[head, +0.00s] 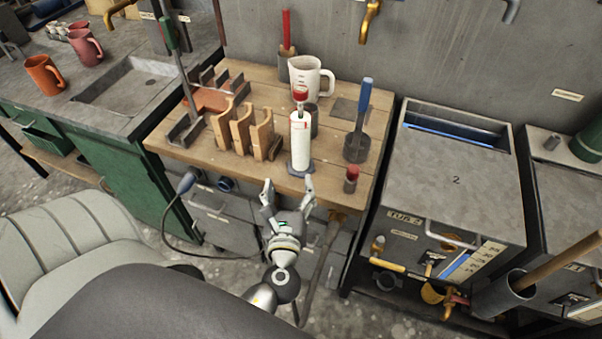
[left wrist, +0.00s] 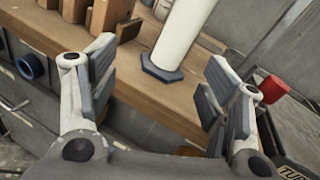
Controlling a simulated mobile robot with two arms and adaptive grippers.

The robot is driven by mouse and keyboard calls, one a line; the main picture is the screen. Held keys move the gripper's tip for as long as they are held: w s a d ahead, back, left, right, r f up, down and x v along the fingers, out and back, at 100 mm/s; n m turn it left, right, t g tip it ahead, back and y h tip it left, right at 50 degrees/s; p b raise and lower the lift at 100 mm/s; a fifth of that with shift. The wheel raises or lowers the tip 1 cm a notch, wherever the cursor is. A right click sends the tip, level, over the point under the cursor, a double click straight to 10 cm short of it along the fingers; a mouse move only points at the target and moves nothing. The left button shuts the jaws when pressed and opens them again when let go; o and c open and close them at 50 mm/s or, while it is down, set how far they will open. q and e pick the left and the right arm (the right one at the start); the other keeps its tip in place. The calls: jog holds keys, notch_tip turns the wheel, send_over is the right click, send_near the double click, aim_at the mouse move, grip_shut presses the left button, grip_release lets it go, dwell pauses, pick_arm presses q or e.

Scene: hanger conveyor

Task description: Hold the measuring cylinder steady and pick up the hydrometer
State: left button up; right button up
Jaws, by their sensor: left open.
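The measuring cylinder (head: 301,150) is white and stands upright on a dark blue-grey hexagonal foot near the front edge of the wooden bench. It also shows in the left wrist view (left wrist: 183,35), cut off at the top. A red piece (head: 300,93) shows at its top; it may be the hydrometer, but I cannot tell how it sits. My left gripper (head: 288,187) is open and empty in front of the bench edge. In the left wrist view its fingers (left wrist: 162,80) are spread apart, with the cylinder beyond them, untouched. My right gripper is not in view.
The wooden bench (head: 337,130) also bears wooden holders (head: 241,130) left of the cylinder and a white jug (head: 309,78) behind it. A blue-handled tool (head: 361,120) stands to the right. A small red-topped item (head: 351,178) is at the front right edge.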

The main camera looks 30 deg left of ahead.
aim_at(300, 157)
pick_arm(q)
jog(key=w+a+m+p, duration=0.1)
jog(key=w, duration=0.2)
jog(key=w+a+r+m, duration=0.1)
jog(key=w, duration=0.2)
jog(key=w+a+m+t+p, duration=0.1)
jog(key=w, duration=0.1)
jog(key=shift+w+r+p, duration=0.3)
jog(key=shift+w+r, duration=0.05)
jog(key=shift+w, duration=0.05)
jog(key=shift+x, duration=0.85)
jog(key=shift+f, duration=0.1)
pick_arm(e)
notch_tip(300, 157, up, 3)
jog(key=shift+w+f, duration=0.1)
pick_arm(q)
grip_shut()
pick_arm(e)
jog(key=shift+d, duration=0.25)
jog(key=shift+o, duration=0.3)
